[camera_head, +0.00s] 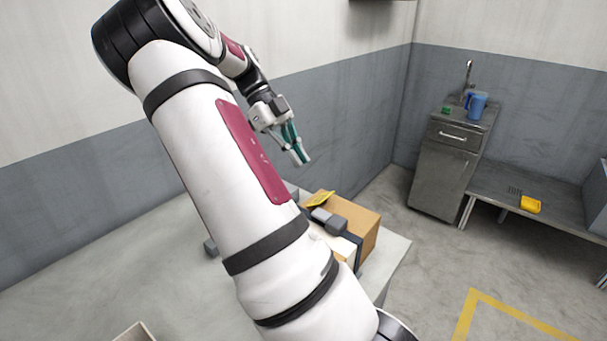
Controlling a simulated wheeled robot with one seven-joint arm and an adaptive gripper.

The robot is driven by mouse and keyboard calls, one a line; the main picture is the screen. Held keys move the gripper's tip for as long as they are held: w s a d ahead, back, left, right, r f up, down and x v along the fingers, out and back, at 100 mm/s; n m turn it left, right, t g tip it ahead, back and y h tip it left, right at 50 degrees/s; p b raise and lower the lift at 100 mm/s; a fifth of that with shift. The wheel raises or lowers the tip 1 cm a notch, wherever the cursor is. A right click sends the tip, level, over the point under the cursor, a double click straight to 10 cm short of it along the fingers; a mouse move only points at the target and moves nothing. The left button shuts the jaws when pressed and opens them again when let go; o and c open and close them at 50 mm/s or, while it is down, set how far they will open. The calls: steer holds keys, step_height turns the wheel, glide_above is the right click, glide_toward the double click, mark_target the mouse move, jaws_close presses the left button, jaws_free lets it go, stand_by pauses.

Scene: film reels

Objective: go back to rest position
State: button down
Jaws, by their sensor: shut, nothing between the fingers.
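My gripper (299,155) hangs in the air at the upper middle of the head view, at the end of my raised white arm. Its fingers are shut and hold nothing. It is above and apart from the cardboard box (362,227) on the grey table (398,250). My arm crosses the middle of the view and hides part of the table and of what lies on it.
On the table are a dark grey object (337,224) and a yellow item (320,198) by the box. Part of a pale box (135,333) shows at the bottom left. A metal cabinet (442,165) with a blue jug (477,105) stands at the back right.

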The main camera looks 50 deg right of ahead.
steer(key=shift+w+r, duration=0.35)
steer(key=s+a+r+m+t, duration=0.1)
steer(key=s+a+m+t, duration=0.2)
steer(key=a+m, duration=0.7)
steer(key=s+a+r+m+t, duration=0.2)
steer(key=s+a+m+t, duration=0.2)
steer(key=a+m, duration=0.6)
steer(key=s+a+r+m+t, duration=0.1)
steer(key=s+a+m+t, duration=0.3)
steer(key=a+m, duration=0.7)
steer(key=m+t, duration=0.2)
steer(key=m, duration=0.2)
steer(key=shift+r+h, duration=0.3)
steer(key=shift+r, duration=0.1)
